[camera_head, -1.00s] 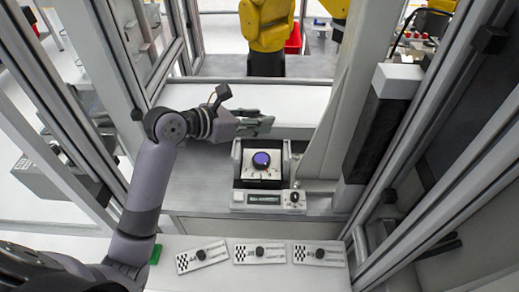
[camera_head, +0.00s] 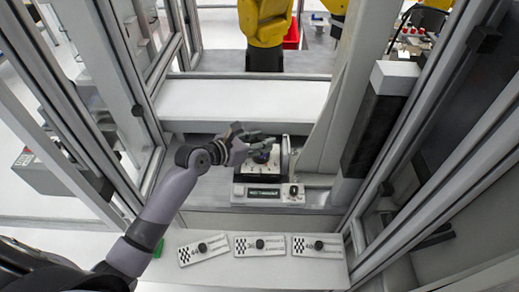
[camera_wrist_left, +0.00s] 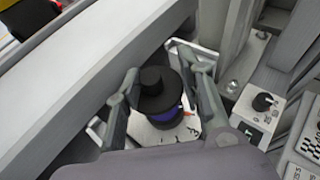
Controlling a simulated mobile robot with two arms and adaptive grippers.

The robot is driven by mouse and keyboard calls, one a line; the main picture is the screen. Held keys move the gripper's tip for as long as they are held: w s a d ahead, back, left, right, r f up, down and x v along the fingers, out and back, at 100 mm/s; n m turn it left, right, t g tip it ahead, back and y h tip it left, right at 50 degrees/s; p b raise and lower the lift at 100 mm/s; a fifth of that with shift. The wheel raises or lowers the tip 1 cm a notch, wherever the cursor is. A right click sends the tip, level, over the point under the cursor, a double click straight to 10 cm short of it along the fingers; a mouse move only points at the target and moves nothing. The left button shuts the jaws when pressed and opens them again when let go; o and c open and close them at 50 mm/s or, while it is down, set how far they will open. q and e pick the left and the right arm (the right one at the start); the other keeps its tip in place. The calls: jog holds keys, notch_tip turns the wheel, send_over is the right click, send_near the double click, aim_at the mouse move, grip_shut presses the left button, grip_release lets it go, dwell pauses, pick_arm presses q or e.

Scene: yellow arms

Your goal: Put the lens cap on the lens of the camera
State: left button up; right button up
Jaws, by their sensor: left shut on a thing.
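The camera (camera_head: 252,172) is a pale boxy unit on the bench, its purple-blue lens (camera_head: 261,157) partly covered by my left gripper (camera_head: 264,144). In the left wrist view the black lens cap (camera_wrist_left: 152,82), a disc with a raised knob, sits between my left fingers. My left gripper is shut on it. The cap is right over the purple lens (camera_wrist_left: 168,117) and hides much of it. Whether it touches the lens I cannot tell. My right gripper is not in view.
In front lie three white marker cards, left (camera_head: 202,250), middle (camera_head: 259,245) and right (camera_head: 318,248), each with a black knob-like piece. A control panel (camera_head: 268,193) with a dial fronts the camera. Frame posts flank the bench. A yellow robot arm (camera_head: 264,22) stands behind.

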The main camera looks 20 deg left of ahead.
aim_at(259, 157)
pick_arm(q)
notch_tip(259, 157, down, 4)
jog(key=shift+f, duration=0.1)
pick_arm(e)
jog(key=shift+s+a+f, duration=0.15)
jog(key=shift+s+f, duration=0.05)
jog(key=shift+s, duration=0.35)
pick_arm(q)
jog(key=shift+f, duration=0.1)
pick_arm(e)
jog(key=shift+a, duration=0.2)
pick_arm(q)
jog(key=o, duration=1)
jog(key=shift+c, duration=0.2)
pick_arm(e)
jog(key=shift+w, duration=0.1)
pick_arm(q)
jog(key=shift+r, duration=0.2)
jog(key=shift+s+a, duration=0.2)
jog(key=shift+s, duration=0.15)
jog(key=b+v, duration=0.1)
jog(key=v, duration=1)
jog(key=shift+r, duration=0.2)
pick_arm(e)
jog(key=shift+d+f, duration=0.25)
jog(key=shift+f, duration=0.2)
